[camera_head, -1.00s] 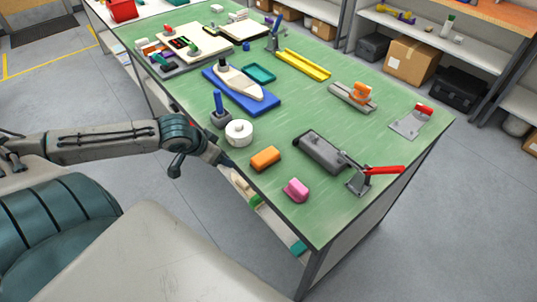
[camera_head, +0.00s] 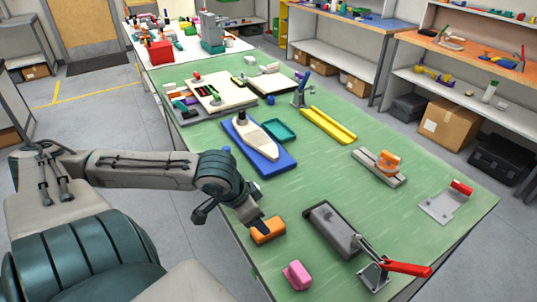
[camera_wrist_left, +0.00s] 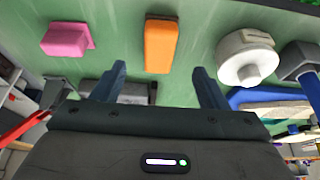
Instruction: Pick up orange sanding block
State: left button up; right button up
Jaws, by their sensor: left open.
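The orange sanding block (camera_head: 268,230) lies on the green table near its front edge. In the left wrist view the block (camera_wrist_left: 161,46) shows whole, centred beyond and between my two fingers. My left gripper (camera_wrist_left: 160,80) is open, with nothing between its fingers, and a gap shows between the fingertips and the block. In the head view my left gripper (camera_head: 262,222) is right at the block and partly overlaps it; whether it touches cannot be told there. My right gripper is in neither view.
A pink block (camera_head: 297,275) sits to the right of the orange block, near the edge. A white round roll (camera_wrist_left: 247,57) stands on its other side. A grey clamp fixture with a red handle (camera_head: 405,268) is at the right. Open green surface lies between the orange block and the blue tray (camera_head: 262,165).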

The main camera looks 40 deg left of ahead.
aim_at(276, 225)
pick_arm(q)
jog(key=shift+w+f, duration=0.3)
jog(key=shift+f, duration=0.2)
jog(key=shift+b+x, duration=0.3)
jog(key=shift+x, duration=0.6)
jog(key=shift+w+f, duration=0.2)
jog(key=shift+w+d+f, duration=0.2)
jog(key=shift+f, duration=0.25)
jog(key=shift+x, duration=1.75)
jog(key=shift+w+d+f, duration=0.1)
jog(key=shift+w+d, duration=0.05)
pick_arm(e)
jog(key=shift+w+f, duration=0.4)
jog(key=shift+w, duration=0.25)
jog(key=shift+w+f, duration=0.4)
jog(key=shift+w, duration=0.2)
pick_arm(q)
jog(key=shift+f, duration=0.15)
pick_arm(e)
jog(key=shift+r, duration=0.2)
pick_arm(q)
jog(key=c, duration=1.1)
